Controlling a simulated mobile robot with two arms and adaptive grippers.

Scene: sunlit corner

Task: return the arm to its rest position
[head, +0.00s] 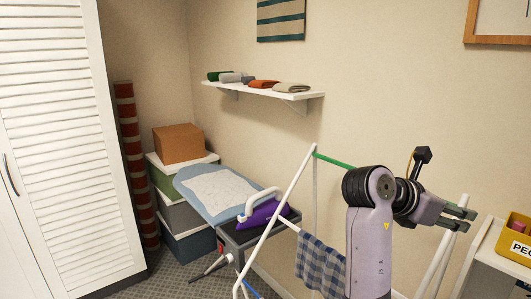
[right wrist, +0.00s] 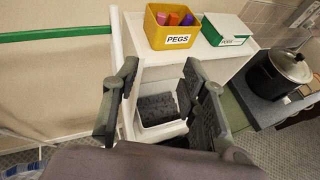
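My right arm (head: 370,235) rises at the lower right of the head view, bent at a dark joint, with its forearm reaching right. My right gripper (head: 470,220) points right, near the right-hand white post of the drying rack (head: 285,205). In the right wrist view my right gripper (right wrist: 160,100) has its two dark fingers well apart. Nothing is held between them. My left arm and left gripper are not in view.
A white cart (right wrist: 135,50) carries a yellow PEGS box (right wrist: 172,27) and a green-and-white box (right wrist: 227,30). A dark pot (right wrist: 280,75) stands to the right. A checked cloth (head: 320,264) hangs on the rack. An ironing board (head: 205,184) with a purple iron (head: 262,212) is left.

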